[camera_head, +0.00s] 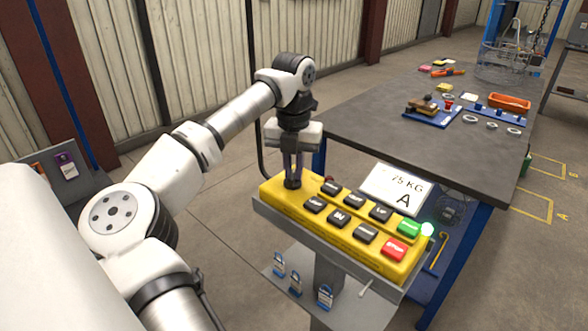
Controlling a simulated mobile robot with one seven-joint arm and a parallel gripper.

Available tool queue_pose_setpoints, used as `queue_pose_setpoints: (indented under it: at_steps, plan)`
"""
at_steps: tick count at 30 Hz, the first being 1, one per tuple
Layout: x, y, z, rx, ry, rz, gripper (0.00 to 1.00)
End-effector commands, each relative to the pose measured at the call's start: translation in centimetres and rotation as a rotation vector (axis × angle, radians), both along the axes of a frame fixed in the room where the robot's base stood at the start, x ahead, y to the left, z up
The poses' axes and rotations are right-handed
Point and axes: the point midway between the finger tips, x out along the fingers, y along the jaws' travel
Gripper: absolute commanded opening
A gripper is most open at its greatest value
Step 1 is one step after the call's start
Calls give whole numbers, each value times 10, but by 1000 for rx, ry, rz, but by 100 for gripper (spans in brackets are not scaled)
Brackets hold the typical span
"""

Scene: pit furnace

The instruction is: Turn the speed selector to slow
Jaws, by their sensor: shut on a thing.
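A yellow control box (272,200) sits on a grey stand in the middle of the view. It carries rows of black push buttons, a green button (409,229) and a red button (394,250). The speed selector (292,184), a dark knob, is at the box's left end. My gripper (293,178) points straight down over it, and its fingers are shut on the knob. The fingers partly hide the selector, and I cannot read its setting or any marks around it.
Padlocks (295,284) hang below. A dark workbench (370,120) with trays and rings stands behind right.

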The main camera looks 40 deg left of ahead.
Motion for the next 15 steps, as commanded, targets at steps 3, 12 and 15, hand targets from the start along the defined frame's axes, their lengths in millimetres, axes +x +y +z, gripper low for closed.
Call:
queue_pose_setpoints:
  at_steps: [3, 12, 15]
  plan:
    - [0, 0, 0, 1, 0, 31, 0]
    - [0, 1, 0, 0, 1, 54, 0]
    - [0, 1, 0, 0, 1, 54, 0]
